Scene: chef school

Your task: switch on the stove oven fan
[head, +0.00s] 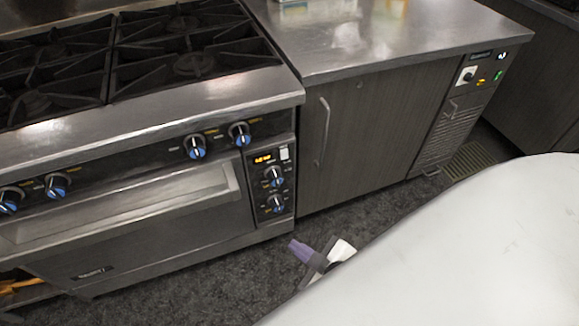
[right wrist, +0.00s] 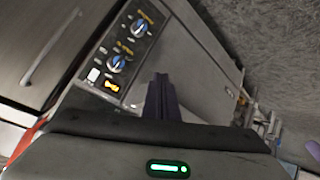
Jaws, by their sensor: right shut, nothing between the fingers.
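The stove (head: 150,110) stands at the left in the head view, with its oven door (head: 130,225) shut. At its right end is a dark control panel (head: 260,190) with a lit orange display, a white switch (head: 284,153) and two blue-faced knobs. The panel appears upside down in the right wrist view, with the white switch (right wrist: 93,74) beside the display (right wrist: 111,85). I cannot read the switch's position. My right gripper (head: 296,247) is shut and empty, with purple fingertips, below and right of the panel, apparently apart from it. My left gripper is not in the head view.
A steel-topped cabinet (head: 370,40) with a vertical handle (head: 323,130) adjoins the stove's right side. Another small control panel (head: 483,76) sits at its far end. Several burner knobs line the stove front. Dark floor (head: 190,285) lies clear before the oven.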

